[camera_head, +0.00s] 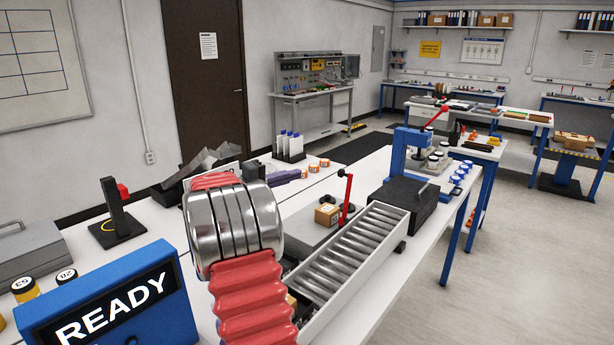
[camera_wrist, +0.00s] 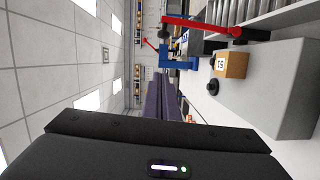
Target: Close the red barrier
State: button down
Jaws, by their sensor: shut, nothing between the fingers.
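The red barrier (camera_head: 346,198) is a thin red arm standing upright from a dark base beside the roller conveyor. In the wrist view, which is turned sideways, the red barrier (camera_wrist: 200,25) runs from its dark pivot toward the ceiling side. My gripper (camera_head: 302,174) has purple fingers and is shut and empty. It shows to the left of the barrier in the head view, apart from it. In the wrist view my gripper (camera_wrist: 163,82) points away from the camera, with the barrier off to its upper right.
A small cardboard box (camera_head: 327,214) sits on a grey plate close to the barrier. The roller conveyor (camera_head: 350,250) runs alongside. A blue press (camera_head: 405,150) stands behind. Orange-and-white cylinders (camera_head: 314,168) and a white rack (camera_head: 288,147) are near my gripper. A blue READY box (camera_head: 110,300) stands front left.

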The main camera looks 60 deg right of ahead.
jog(key=s+d, duration=0.7)
jog(key=d, duration=0.1)
jog(key=shift+s+f, duration=0.3)
jog(key=shift+s, duration=0.05)
jog(key=shift+s, duration=0.1)
dwell(0.5)
